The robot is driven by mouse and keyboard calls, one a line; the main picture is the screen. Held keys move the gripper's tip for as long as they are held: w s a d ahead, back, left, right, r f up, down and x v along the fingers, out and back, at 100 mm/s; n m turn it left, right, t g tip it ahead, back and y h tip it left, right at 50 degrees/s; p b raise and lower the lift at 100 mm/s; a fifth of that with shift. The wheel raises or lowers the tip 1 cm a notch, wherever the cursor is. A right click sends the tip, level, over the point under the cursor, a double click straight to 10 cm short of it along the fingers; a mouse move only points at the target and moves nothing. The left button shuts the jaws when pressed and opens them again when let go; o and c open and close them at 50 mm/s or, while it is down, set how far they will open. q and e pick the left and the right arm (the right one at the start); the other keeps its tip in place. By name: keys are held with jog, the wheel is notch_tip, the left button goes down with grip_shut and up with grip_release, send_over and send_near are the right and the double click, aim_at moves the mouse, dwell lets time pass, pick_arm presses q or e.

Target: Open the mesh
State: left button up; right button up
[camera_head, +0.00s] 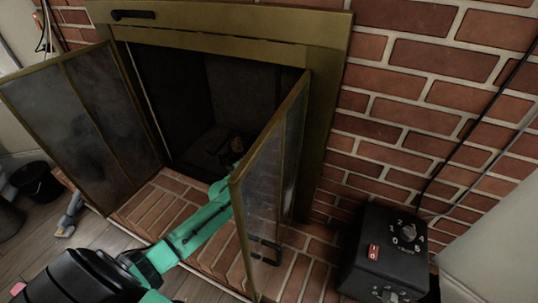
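The fireplace mesh is a pair of brass-framed folding screens. The left mesh screen (90,125) is swung out to the left of the firebox opening. The right mesh screen (268,178) stands swung out towards me at the opening's right side, with a black handle (266,251) near its bottom. My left arm (200,228), green and black, comes in from the lower left and reaches to the right screen's inner side. Its far end passes behind that screen's front frame edge, so the fingers are hidden; I cannot tell if they touch the screen. My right gripper is not in view.
The dark firebox (185,85) lies open between the screens, above a brick hearth (165,205). A black control box (385,255) with a dial and red switch stands at right by the brick wall. A dark bucket (37,182) and a small grey-blue object (70,215) are at left.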

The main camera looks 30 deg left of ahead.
pick_arm(q)
jog(key=shift+w, duration=0.4)
grip_shut()
dwell(1.2)
